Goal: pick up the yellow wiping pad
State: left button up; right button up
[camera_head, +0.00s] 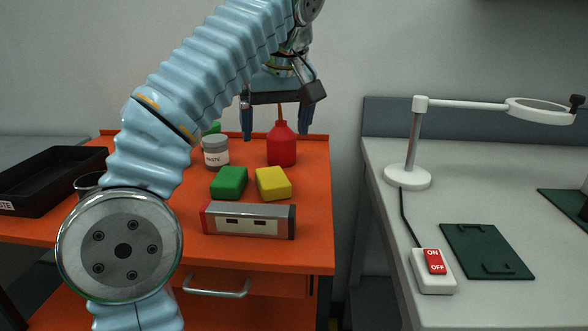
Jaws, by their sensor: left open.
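The yellow wiping pad (273,183) lies on the orange cart top, just right of a green pad (229,182). My left arm reaches in from the left, over the cart. My left gripper (277,132) is open, its two fingers pointing down on either side of the red bottle's upper part in the picture. It appears above and behind the yellow pad, apart from it. Whether the fingers touch the bottle cannot be told. My right gripper is not in view.
A red bottle (282,150) and a paste jar (215,153) stand behind the pads. A grey and red box (248,220) lies in front. A black tray (45,180) is at left. The grey bench (480,200) at right carries a lamp (408,177) and a switch (433,272).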

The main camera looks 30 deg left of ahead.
aim_at(272, 176)
pick_arm(q)
jog(key=x, duration=1.3)
jog(key=shift+w+f, duration=0.3)
jog(key=c, duration=1.1)
jog(key=shift+r, duration=0.15)
